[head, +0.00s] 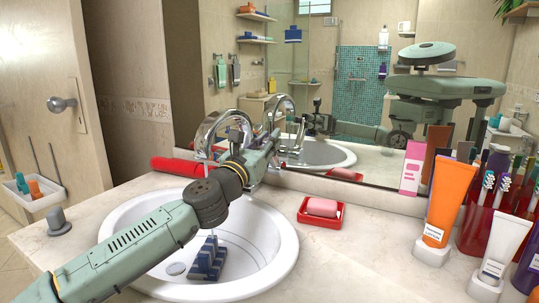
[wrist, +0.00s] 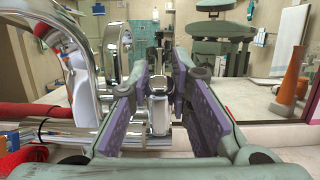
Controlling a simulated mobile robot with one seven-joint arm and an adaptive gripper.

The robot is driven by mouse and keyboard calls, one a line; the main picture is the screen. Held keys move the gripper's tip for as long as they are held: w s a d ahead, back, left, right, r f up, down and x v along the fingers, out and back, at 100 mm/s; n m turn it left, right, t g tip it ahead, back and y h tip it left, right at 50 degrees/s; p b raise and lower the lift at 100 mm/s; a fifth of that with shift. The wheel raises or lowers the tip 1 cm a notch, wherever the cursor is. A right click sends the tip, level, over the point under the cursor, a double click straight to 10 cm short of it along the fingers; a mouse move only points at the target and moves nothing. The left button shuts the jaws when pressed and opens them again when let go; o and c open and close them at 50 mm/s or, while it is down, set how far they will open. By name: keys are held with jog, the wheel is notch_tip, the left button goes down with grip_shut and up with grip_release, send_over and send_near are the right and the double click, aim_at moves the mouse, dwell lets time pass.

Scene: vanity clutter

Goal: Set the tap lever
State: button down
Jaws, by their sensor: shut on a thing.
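The chrome tap (head: 222,122) stands at the back rim of the white sink (head: 283,262), its curved spout arching over the basin. In the wrist view the tap's shiny body (wrist: 88,60) fills the left side. My gripper (head: 268,158) reaches over the sink to the tap's right side; its fingers are small and partly hidden in the head view. In the wrist view my gripper (wrist: 165,100) has purple pads on both sides of a chrome tap lever (wrist: 160,116) and is shut on it. The lever's exact angle is hard to tell.
A dark blue object (head: 208,258) sits in the basin. A rolled red towel (head: 178,166) lies left of the tap. A red soap dish (head: 318,222) with pink soap (head: 323,207) stands right of the sink. An orange tube (head: 448,200) stands among clutter further right. The mirror (head: 350,150) rises close behind.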

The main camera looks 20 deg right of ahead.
jog(key=shift+s, duration=0.1)
dwell(0.3)
jog(key=c, duration=1.4)
grip_release()
jog(key=shift+c, duration=0.2)
jog(key=shift+a+f, duration=0.1)
jog(key=v, duration=1.2)
jog(key=shift+f, duration=0.15)
